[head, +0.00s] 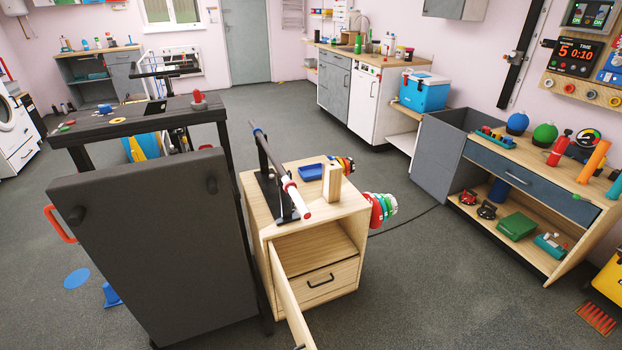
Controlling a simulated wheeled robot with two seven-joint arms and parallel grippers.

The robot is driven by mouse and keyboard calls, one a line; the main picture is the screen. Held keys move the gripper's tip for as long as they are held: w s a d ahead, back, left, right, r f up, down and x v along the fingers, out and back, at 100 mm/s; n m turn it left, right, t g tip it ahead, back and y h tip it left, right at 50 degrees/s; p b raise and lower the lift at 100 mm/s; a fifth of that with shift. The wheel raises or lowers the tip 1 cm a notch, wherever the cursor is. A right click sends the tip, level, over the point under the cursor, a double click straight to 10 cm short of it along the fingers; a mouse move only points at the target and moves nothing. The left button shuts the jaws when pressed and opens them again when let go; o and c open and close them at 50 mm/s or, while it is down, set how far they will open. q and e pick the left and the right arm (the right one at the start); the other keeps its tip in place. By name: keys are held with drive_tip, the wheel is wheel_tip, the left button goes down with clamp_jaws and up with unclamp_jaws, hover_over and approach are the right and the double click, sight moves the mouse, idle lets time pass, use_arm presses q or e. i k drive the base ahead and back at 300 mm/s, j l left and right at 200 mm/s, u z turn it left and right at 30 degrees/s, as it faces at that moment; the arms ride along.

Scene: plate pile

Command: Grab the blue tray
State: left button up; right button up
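A small blue tray (311,173) lies on top of the light wooden cabinet (258,202), near its back edge. It sits between a slanted bar (274,160) on a black stand and an upright wooden block (332,181). The block stands close to the tray's right side and may hide a little of it. Neither of my grippers is in view, so nothing of mine is seen touching the tray.
The cabinet's door (290,298) hangs open at the front. Coloured discs (378,208) stick out from its right side. A large dark panel (150,245) stands to the left, by a black table (140,122). Grey floor (420,280) is clear to the right.

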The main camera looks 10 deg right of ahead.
sight(313, 172)
drive_tip(key=i+l+u, duration=0.45)
drive_tip(key=l, duration=0.7)
drive_tip(key=i+l+u, duration=0.3)
drive_tip(key=l+u, duration=0.15)
drive_tip(key=l, duration=0.8)
drive_tip(key=l+u, duration=0.45)
drive_tip(key=l, duration=0.8)
drive_tip(key=k+l+u, duration=0.1)
drive_tip(key=l+u, duration=0.35)
drive_tip(key=l, duration=0.9)
drive_tip(key=i+l+u, duration=0.25)
drive_tip(key=l, duration=0.5)
drive_tip(key=i+l+u, duration=0.1)
drive_tip(key=l+u, duration=0.2)
drive_tip(key=l, duration=0.45)
drive_tip(key=l+u, duration=0.25)
drive_tip(key=l, duration=0.55)
drive_tip(key=i+l+u, duration=0.15)
drive_tip(key=l, duration=0.25)
drive_tip(key=i+l+u, duration=0.2)
drive_tip(key=l, duration=0.25)
drive_tip(key=i+l+u, duration=0.15)
drive_tip(key=l, duration=0.3)
drive_tip(key=i+l+u, duration=0.2)
drive_tip(key=l, duration=0.25)
drive_tip(key=l+u, duration=0.15)
drive_tip(key=l, duration=0.35)
drive_tip(key=i+l+u, duration=0.15)
drive_tip(key=l, duration=0.35)
